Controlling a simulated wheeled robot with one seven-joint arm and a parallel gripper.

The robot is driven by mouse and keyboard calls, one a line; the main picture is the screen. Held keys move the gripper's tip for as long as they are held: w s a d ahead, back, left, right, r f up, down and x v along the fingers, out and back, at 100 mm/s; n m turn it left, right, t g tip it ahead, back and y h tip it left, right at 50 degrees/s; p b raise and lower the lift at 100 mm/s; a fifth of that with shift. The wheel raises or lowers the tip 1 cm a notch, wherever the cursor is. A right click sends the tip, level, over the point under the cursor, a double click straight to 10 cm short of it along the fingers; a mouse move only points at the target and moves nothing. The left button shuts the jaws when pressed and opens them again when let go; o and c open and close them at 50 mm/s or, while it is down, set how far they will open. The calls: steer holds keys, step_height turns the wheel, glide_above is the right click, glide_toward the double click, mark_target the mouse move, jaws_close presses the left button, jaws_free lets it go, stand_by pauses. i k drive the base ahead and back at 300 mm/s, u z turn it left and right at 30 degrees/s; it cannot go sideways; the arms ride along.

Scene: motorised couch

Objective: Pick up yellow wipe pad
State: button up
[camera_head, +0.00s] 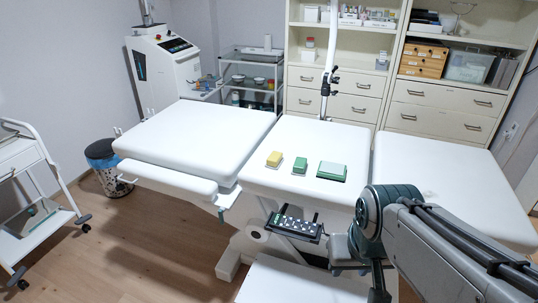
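The yellow wipe pad (274,159) is a small yellow block lying on the middle section of the white couch (262,180). A small green block (300,165) lies just to its right. A larger green-edged block with a pale top (332,171) lies further right. My arm comes in from the lower right, in front of the couch, well apart from the yellow pad. The gripper end runs down out of the bottom of the picture, and its fingers cannot be seen.
A control panel (294,227) sticks out below the couch's front edge. A white armrest (165,178) runs along the front left. A white trolley (30,190) and a bin (106,165) stand left. The couch top around the blocks is clear.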

mark_target(276, 159)
steer(key=u, duration=1.9)
steer(key=i, duration=3)
steer(key=z, duration=3.35)
steer(key=i, duration=0.5)
steer(key=u, duration=0.05)
